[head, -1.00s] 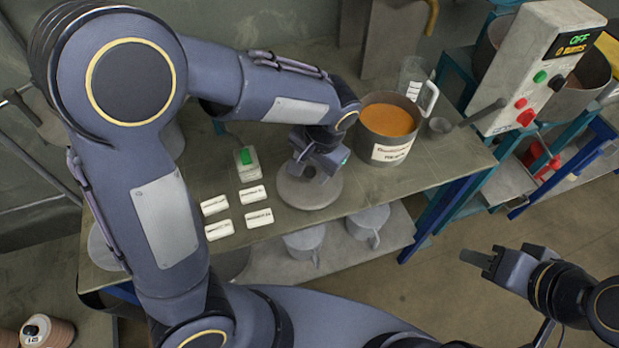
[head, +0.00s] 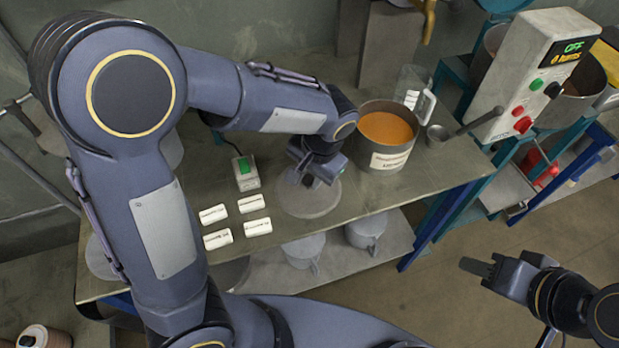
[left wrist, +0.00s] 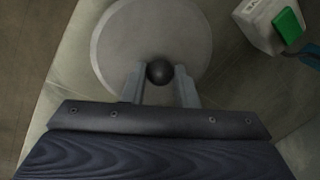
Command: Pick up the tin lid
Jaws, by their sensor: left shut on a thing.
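The tin lid (head: 310,203) is a flat grey disc near the front edge of the metal table, partly covered by my left gripper in the head view. In the left wrist view the lid (left wrist: 125,40) has a dark round knob (left wrist: 159,72) at its middle. My left gripper (left wrist: 160,80) is over the lid with its two fingers on either side of the knob, shut on it. It also shows in the head view (head: 314,180). I cannot tell whether the lid is clear of the table. My right gripper (head: 478,267) is away at the right, over the floor; its finger gap is unclear.
A pot of orange liquid (head: 386,150) stands right of the lid, with a clear jug (head: 414,90) behind it. Several white labelled blocks (head: 251,204) and a green-switched box (head: 246,175) lie to the left. A control box (head: 530,75) stands at the right.

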